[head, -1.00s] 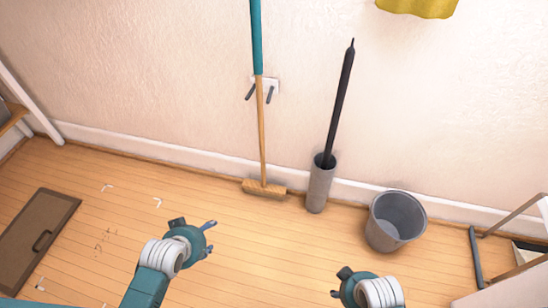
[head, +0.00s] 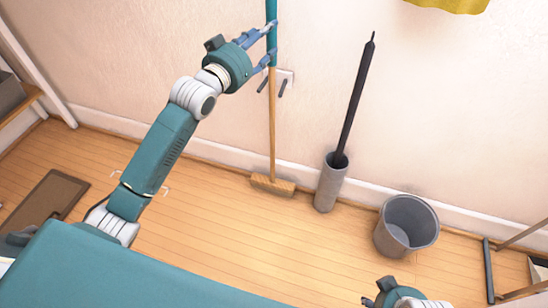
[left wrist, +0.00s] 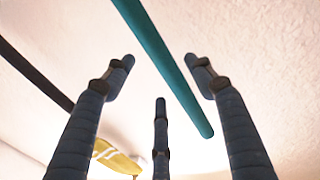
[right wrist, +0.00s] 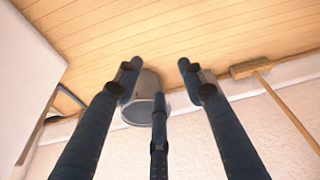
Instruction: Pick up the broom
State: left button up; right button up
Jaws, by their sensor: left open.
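The broom (head: 272,135) stands upright against the wall, with a teal upper handle, a bare wooden lower shaft and a wooden head on the floor. My left gripper (head: 271,40) is open at the teal part of the handle, just above the wall holder. In the left wrist view the teal handle (left wrist: 165,60) runs between the spread fingers, with no finger seen closed on it. My right gripper (right wrist: 157,75) is open and empty, low at the bottom right of the head view. The broom head (right wrist: 250,67) shows at the right in the right wrist view.
A wall holder with dark prongs (head: 284,82) sits behind the broom. A grey cylinder (head: 330,184) holding a black closed umbrella (head: 356,105) stands right of it, then a grey bin (head: 406,228). A yellow cloth (head: 450,4) hangs above. Floor before the broom is clear.

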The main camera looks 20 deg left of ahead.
aim_at(271, 32)
pick_arm(q)
jog(key=x, duration=0.3)
jog(key=b+x, duration=0.1)
jog(key=x, duration=0.1)
jog(key=shift+w+f, duration=0.2)
jog(key=shift+w, duration=0.15)
pick_arm(e)
jog(key=v, duration=0.4)
jog(key=shift+r, duration=0.45)
pick_arm(q)
jog(key=shift+c, duration=0.2)
jog(key=c, duration=1.2)
jog(key=shift+r, duration=0.15)
